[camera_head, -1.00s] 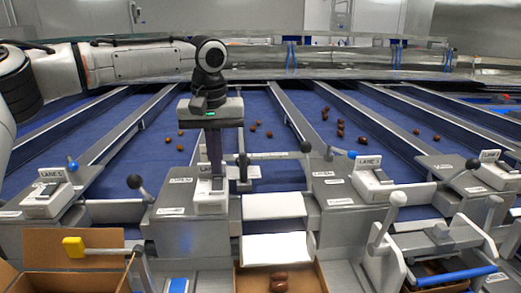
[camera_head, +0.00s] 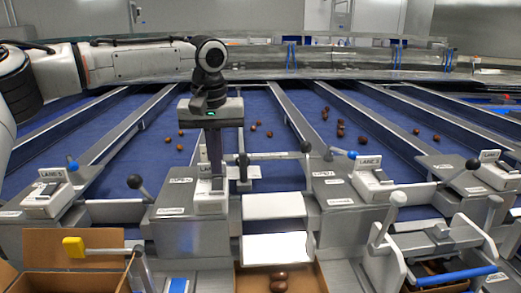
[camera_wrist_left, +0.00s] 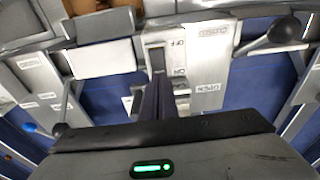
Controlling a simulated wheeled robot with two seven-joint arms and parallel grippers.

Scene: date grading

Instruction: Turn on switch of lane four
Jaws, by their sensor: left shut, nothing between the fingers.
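My left gripper (camera_head: 215,182) points down in the head view, its fingers shut with nothing between them. Its fingertips are at a white switch box (camera_head: 209,204) on the grey divider between the boxes marked LANE 5 (camera_head: 46,199) and LANE 3 (camera_head: 372,182). The fingers cover part of this box, and its own lane label cannot be read. In the left wrist view, the switch box (camera_wrist_left: 182,60) shows OFF and ON markings, and the shut fingers (camera_wrist_left: 158,95) reach over its slot. Contact and the rocker's position cannot be told. My right gripper is not in view.
Black-knobbed levers (camera_head: 135,182) stand beside the switch boxes, one (camera_head: 305,147) to the right of my gripper. Blue belts (camera_head: 240,105) carry scattered dates behind. A cardboard box (camera_head: 300,280) with dates sits in front. A yellow-ended lever (camera_head: 74,247) is at front left.

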